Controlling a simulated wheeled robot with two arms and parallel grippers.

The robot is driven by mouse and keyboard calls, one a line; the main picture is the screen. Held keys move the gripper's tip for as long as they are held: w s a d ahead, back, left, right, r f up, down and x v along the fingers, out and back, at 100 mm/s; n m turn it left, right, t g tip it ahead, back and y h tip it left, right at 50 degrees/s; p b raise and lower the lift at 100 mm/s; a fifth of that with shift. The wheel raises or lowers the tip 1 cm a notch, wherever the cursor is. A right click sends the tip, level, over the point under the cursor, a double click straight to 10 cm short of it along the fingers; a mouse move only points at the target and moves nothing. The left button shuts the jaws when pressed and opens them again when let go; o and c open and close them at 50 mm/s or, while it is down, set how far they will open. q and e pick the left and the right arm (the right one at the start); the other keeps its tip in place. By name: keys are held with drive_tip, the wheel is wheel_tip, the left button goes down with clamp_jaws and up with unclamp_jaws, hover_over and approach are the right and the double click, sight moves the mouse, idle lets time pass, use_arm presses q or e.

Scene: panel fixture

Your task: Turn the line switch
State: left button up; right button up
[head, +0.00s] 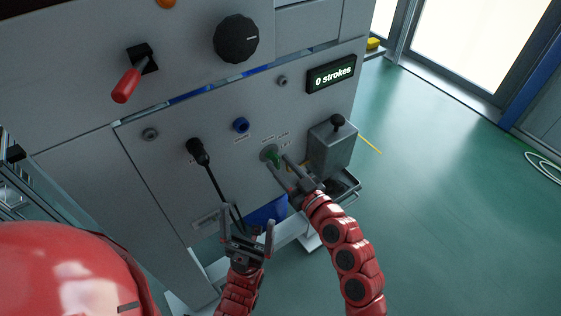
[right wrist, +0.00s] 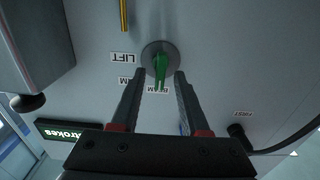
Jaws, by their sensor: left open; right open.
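The line switch is a green knob on a grey round base, set in the grey panel. It shows in the head view (head: 272,157) and in the right wrist view (right wrist: 159,66). Labels reading LIFT and BEAM sit around it. My right gripper (head: 283,178) is open at the switch, and in the right wrist view its two fingers (right wrist: 159,78) stand on either side of the green knob. I cannot tell whether they touch it. My left gripper (head: 248,228) is open and empty, low in front of the panel.
A grey box with a black knob (head: 332,148) juts out to the right. Above are a red-handled lever (head: 127,84), a black dial (head: 236,38) and a "0 strokes" display (head: 332,75). The green floor (head: 450,190) is mostly clear.

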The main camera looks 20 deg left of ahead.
drive_tip(key=shift+w+a, duration=0.25)
drive_tip(key=shift+a, duration=0.1)
clamp_jaws()
drive_tip(key=shift+d+m, duration=0.1)
drive_tip(key=shift+m, duration=0.2)
drive_tip(key=shift+w+m+b, duration=0.15)
drive_tip(key=shift+m+b, duration=0.5)
drive_tip(key=shift+m, duration=3.45)
drive_tip(key=shift+d, duration=0.1)
